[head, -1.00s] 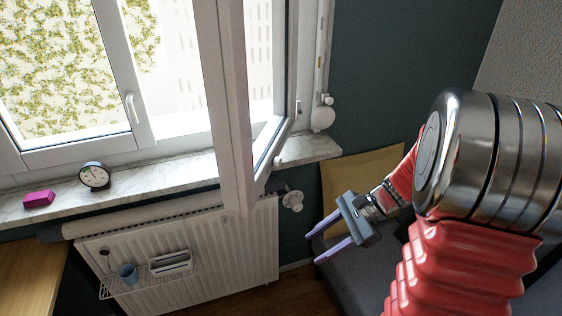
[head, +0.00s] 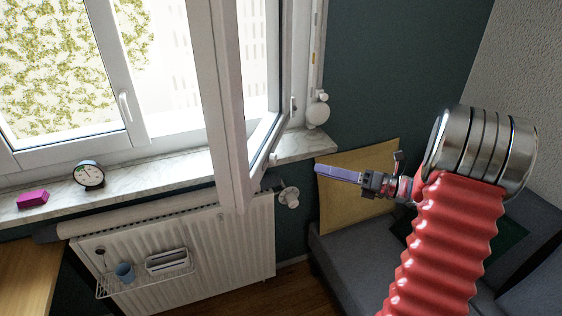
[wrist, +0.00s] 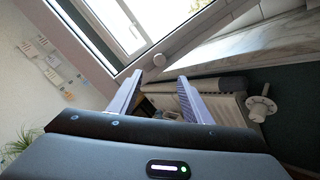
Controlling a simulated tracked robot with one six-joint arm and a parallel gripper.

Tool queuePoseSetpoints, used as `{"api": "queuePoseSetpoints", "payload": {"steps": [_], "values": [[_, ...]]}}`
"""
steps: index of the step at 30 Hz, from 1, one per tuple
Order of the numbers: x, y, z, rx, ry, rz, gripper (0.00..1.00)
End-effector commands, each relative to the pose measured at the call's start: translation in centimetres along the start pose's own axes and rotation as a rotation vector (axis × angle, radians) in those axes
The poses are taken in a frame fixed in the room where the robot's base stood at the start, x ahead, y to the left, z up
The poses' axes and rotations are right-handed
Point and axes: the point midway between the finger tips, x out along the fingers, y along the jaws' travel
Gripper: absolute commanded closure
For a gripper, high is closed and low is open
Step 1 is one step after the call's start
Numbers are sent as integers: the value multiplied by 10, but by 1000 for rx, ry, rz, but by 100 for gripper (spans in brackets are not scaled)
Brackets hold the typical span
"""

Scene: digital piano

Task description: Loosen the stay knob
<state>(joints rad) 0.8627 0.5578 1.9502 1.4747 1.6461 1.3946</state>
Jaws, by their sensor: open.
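A small white round knob, which I take for the stay knob (head: 273,156), sits at the lower edge of the open window sash (head: 233,130). In the wrist view my gripper (wrist: 160,76) is open, with nothing between the fingers. The fingers and the knob look apart.
The marble sill (head: 130,175) holds a clock (head: 89,175) and a pink block (head: 32,200). Below are the white radiator (head: 210,250), its valve (head: 289,197) and a wire rack with a blue cup (head: 124,271).

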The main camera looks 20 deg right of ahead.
Motion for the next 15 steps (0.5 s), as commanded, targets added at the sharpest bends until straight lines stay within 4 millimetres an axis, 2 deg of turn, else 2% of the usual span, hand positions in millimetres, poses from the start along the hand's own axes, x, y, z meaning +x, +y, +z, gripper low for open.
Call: {"api": "queuePoseSetpoints", "payload": {"steps": [15], "values": [[6, 0, -1, 17, 4, -1, 55]]}}
